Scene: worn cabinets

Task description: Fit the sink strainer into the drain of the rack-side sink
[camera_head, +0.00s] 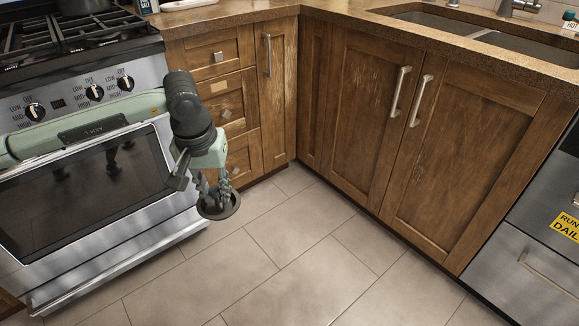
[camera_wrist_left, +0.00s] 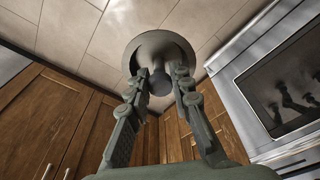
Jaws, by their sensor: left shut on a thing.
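My left gripper (camera_head: 213,194) points down in front of the drawers beside the stove. It is shut on the sink strainer (camera_head: 231,208), a dark round disc with a rim, held above the floor. In the left wrist view the gripper's fingers (camera_wrist_left: 160,82) close on the strainer's central knob, and the wide disc (camera_wrist_left: 150,45) lies beyond the fingertips. The sink (camera_head: 440,20) is set in the counter at the upper right, with two basins parted by a divider. Its drains are hidden from this angle. My right gripper is not in view.
The stove (camera_head: 90,170) stands at the left, close to my left arm. Wooden cabinets (camera_head: 350,110) with long handles stand under the speckled counter (camera_head: 350,12). A faucet (camera_head: 515,6) rises behind the sink. A steel dishwasher (camera_head: 530,250) is at the right. The tiled floor (camera_head: 290,270) is clear.

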